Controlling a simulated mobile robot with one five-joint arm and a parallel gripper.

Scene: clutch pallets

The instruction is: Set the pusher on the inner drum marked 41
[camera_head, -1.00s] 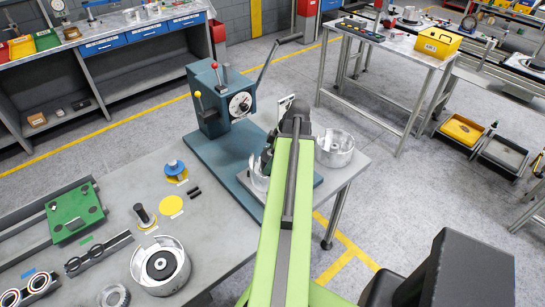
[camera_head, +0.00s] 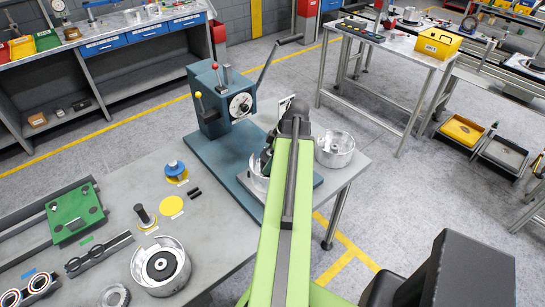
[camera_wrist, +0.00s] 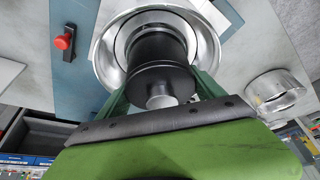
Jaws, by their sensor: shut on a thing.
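My gripper (camera_wrist: 160,100) is shut on the black pusher (camera_wrist: 158,52), a stepped cylinder with a grey stem end. The wrist view shows the pusher in front of the open mouth of a silver drum (camera_wrist: 104,52). I cannot tell whether it touches the drum. In the head view this drum (camera_head: 256,180) stands on the blue press base, partly hidden by my arm; the pusher is hidden there. A second silver drum (camera_head: 335,158) stands to the right, also in the wrist view (camera_wrist: 275,92). No number 41 is legible on either drum.
The blue press (camera_head: 222,100) with its long lever stands behind. The bench ends just past the right drum.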

